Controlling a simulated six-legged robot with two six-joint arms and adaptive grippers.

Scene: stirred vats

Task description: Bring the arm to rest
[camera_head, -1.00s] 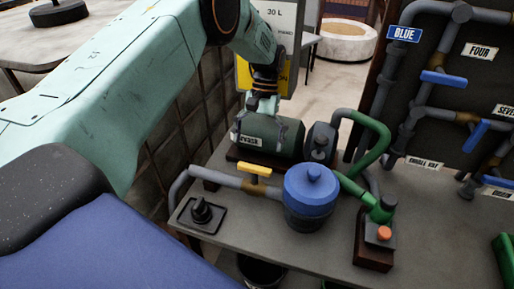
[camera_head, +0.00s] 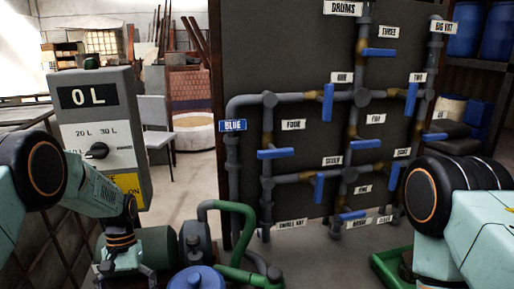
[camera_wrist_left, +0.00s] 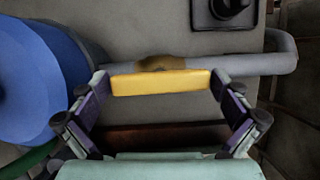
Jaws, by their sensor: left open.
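My left arm comes in from the left in the head view, bent down, with its left gripper (camera_head: 125,268) low at the bottom edge, in front of the green pump body (camera_head: 158,245). In the left wrist view the same gripper (camera_wrist_left: 160,100) is open. Its two fingers stand apart, and the yellow valve handle (camera_wrist_left: 162,83) shows between their tips. I cannot tell whether the fingers touch it. My right arm shows at the right edge of the head view; its gripper is not seen.
A blue-lidded vessel (camera_head: 197,279) stands beside the pump; its blue side (camera_wrist_left: 40,85) fills the wrist view's left. A panel reading 0 L (camera_head: 98,125) rises behind my left arm. A dark board (camera_head: 300,70) carries grey pipes and blue valve handles. A green tray (camera_head: 392,270) lies right.

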